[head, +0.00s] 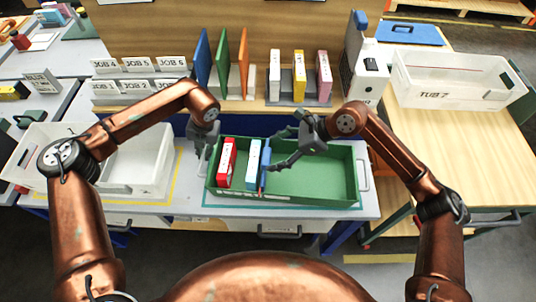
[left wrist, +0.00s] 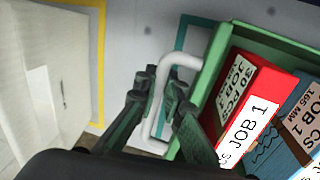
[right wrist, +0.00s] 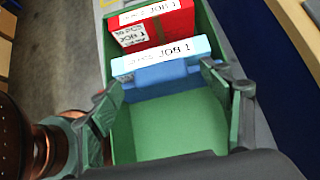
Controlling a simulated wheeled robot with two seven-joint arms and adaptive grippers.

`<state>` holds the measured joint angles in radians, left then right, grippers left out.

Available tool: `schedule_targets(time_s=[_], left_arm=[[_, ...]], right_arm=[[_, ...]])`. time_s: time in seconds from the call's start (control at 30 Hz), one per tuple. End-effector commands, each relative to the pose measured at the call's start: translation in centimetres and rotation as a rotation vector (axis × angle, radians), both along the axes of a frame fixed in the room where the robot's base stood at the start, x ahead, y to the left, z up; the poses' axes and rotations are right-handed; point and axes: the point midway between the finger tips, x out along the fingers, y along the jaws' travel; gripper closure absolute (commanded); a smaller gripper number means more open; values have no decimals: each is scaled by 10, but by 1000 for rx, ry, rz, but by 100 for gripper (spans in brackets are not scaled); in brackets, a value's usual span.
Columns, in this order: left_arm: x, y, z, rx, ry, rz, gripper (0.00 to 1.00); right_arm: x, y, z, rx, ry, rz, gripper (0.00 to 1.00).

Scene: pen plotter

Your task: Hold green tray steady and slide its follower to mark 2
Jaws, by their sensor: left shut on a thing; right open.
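The green tray (head: 320,185) lies on the bench and holds a red JOB 1 box (head: 226,165) and a light blue JOB 1 box (head: 252,168) at its left end. The blue follower (head: 265,160) stands against the light blue box; it also shows in the right wrist view (right wrist: 165,78). My left gripper (head: 207,148) is shut on the tray's pale left handle (left wrist: 180,62). My right gripper (head: 279,155) is open, its fingers spread at the follower; contact cannot be told. A pale strip (head: 250,194) lies along the tray's front; its marks are not legible.
The tray's right half is empty. A white bin (head: 150,165) stands left of the tray. Upright coloured boards and white, yellow and pink boxes (head: 299,75) stand behind. TUB 2 (head: 440,95) is on the wooden table at right.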

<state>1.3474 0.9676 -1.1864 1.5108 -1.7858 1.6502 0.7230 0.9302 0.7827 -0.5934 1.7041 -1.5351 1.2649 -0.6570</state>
Motion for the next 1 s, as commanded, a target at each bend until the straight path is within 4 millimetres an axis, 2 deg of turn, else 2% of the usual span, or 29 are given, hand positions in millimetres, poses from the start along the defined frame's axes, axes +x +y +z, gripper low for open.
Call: schedule_targets(time_s=[0.2,0.43,0.83,1.0], left_arm=[[0,0,0,0,1,0,100],[0,0,0,0,0,0,100],[0,0,0,1,0,0,100],[0,0,0,1,0,0,100]], right_arm=[[-2,-33,33,-2,-2,-1,28],[-4,-53,53,-2,-1,-1,28],[-4,-57,57,1,1,1,28],[-7,-57,48,51,10,13,28]])
